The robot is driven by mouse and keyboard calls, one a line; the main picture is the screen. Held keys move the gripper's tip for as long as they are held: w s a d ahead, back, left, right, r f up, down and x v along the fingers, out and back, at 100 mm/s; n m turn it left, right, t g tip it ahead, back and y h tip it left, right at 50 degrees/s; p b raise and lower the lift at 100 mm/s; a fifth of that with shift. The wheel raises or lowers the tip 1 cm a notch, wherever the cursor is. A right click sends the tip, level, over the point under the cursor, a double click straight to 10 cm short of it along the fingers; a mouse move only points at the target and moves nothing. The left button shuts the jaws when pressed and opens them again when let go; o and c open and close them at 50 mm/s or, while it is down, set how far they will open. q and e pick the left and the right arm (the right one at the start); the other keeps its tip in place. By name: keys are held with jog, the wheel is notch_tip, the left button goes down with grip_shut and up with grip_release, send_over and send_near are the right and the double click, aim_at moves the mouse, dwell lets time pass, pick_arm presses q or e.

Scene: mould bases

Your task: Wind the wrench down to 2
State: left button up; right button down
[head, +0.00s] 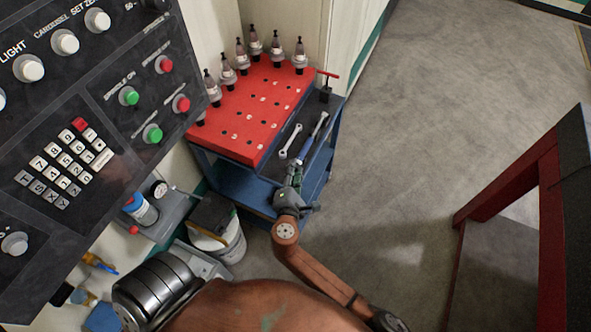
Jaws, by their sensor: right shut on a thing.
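A long wrench (307,146) with a blue grip and a chrome shaft and head lies on the dark tray (280,157) along the right side of the blue cart. Its head points away from me, up and right in the head view. My right gripper (296,172) is at the near end of this wrench and is shut on its handle. The fingers and arm cover that end. Any scale or number on the wrench is too small to read. My left gripper is not in view.
A small silver spanner (291,141) lies just left of the wrench. A red perforated rack (250,110) with several tool holders stands beside the tray. A control panel (85,110) fills the left; open floor (430,130) lies right.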

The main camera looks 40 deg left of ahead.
dwell(0.3)
jog(key=c, duration=1.7)
grip_release()
jog(key=shift+o, duration=0.2)
jog(key=shift+s, duration=0.1)
jog(key=v, duration=0.7)
jog(key=shift+s+d, duration=0.25)
jog(key=shift+s, duration=0.1)
